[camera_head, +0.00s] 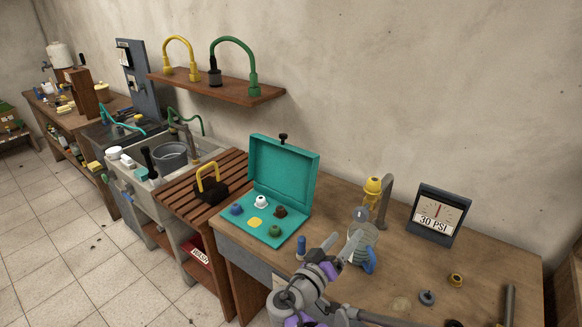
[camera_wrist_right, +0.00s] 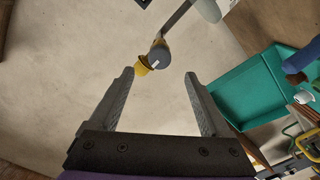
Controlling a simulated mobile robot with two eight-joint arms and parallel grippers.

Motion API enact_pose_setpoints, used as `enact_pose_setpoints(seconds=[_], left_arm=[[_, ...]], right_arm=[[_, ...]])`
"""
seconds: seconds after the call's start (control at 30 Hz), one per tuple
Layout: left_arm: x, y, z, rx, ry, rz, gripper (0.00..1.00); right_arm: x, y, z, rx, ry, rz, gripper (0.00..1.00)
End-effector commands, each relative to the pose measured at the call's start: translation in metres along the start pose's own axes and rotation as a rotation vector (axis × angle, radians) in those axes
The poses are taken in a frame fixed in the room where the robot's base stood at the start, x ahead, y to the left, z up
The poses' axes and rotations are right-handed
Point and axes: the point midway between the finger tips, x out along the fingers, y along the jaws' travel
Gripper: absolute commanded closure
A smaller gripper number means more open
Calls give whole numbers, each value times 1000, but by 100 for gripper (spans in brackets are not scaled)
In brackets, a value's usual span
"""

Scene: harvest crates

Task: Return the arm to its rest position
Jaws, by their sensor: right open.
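My right gripper (camera_head: 345,239) is held above the near part of the wooden workbench (camera_head: 390,280), right of the open teal case. In the right wrist view my gripper (camera_wrist_right: 160,77) has its two fingers spread wide with nothing between them. A yellow fitting (camera_wrist_right: 142,66) with a grey end shows beyond the fingertips, apart from them. In the head view a grey jug-like container with a blue handle (camera_head: 369,262) stands close behind the gripper and is partly hidden by it. My left gripper is not in view.
The teal case (camera_head: 290,163) holds several coloured knobs. A blue upright piece (camera_head: 301,247) stands near the arm. A yellow-headed spout (camera_head: 373,187) and a 30 PSI gauge (camera_head: 451,203) stand behind. Small rings (camera_head: 456,280) lie right. A slatted surface, sink and shelf (camera_head: 222,88) are left.

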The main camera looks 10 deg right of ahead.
Motion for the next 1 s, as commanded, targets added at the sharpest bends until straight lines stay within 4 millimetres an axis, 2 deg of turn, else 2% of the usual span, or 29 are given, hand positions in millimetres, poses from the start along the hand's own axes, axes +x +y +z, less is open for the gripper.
enact_pose_setpoints(seconds=[0.13, 0.27, 0.4, 0.5, 0.6, 0.7, 0.8, 0.9, 1.0], left_arm=[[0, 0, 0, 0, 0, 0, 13], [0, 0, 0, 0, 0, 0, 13], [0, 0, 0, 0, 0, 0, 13], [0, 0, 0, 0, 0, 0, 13], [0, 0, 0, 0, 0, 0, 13], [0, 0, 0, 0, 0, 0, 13], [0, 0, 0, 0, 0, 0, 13], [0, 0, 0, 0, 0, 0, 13], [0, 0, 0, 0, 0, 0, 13]], right_arm=[[1, 7, 19, -20, -79, -39, 19], [-8, 19, 64, -64, -263, -161, 19], [-40, 26, 120, -91, -477, -373, 19], [-74, 26, 151, -79, -592, -545, 19], [-111, 22, 171, -43, -666, -716, 19], [-144, 18, 180, 6, -701, -860, 19], [-167, 14, 182, 52, -709, -964, 19], [-180, 11, 181, 82, -708, -1025, 19], [-185, 10, 180, 95, -706, -1048, 19]])
